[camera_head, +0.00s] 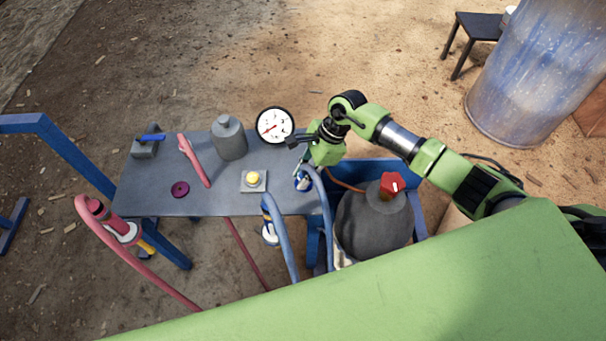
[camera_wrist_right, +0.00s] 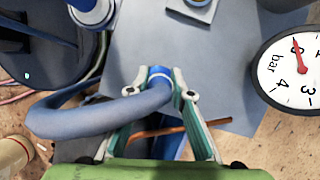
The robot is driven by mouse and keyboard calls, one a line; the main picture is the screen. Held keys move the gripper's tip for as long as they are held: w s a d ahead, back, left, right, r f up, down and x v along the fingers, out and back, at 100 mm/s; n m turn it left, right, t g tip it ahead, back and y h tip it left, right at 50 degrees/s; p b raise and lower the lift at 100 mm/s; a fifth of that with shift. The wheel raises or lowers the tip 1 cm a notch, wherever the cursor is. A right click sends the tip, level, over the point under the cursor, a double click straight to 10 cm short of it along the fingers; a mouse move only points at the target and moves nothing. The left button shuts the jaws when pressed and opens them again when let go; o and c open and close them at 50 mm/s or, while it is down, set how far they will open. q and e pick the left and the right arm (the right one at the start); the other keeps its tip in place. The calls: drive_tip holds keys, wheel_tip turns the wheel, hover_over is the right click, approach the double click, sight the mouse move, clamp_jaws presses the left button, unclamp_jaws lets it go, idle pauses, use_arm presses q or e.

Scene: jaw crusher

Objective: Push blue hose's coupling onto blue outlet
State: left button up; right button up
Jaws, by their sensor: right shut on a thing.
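The blue hose (camera_head: 326,205) arches from my right gripper down behind my green body. My right gripper (camera_head: 304,168) is shut on its end beside the table's right edge. In the right wrist view, the fingers (camera_wrist_right: 167,92) close on the blue coupling (camera_wrist_right: 160,71), which has a pale ring. A white-and-blue piece shows just under the gripper in the head view; I cannot tell whether it is coupling or outlet. Another blue-and-white fitting (camera_head: 269,235) stands at the table's front edge, with a blue hose arching over it. It also shows in the wrist view (camera_wrist_right: 90,10). My left gripper is out of view.
The grey table (camera_head: 150,190) carries a grey canister (camera_head: 229,138), a yellow button (camera_head: 253,178) and a red lever (camera_head: 194,160). A pressure gauge (camera_head: 275,125) stands behind the gripper. A dark tank (camera_head: 372,222) with a red cap is close at right. A red hose (camera_head: 90,215) arches at left.

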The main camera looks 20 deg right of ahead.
drive_tip(key=shift+f, duration=0.15)
drive_tip(key=o, duration=1.1)
drive_tip(key=shift+d, duration=0.1)
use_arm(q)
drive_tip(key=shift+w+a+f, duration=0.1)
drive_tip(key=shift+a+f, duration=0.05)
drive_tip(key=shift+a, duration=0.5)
use_arm(e)
drive_tip(key=v, duration=0.8)
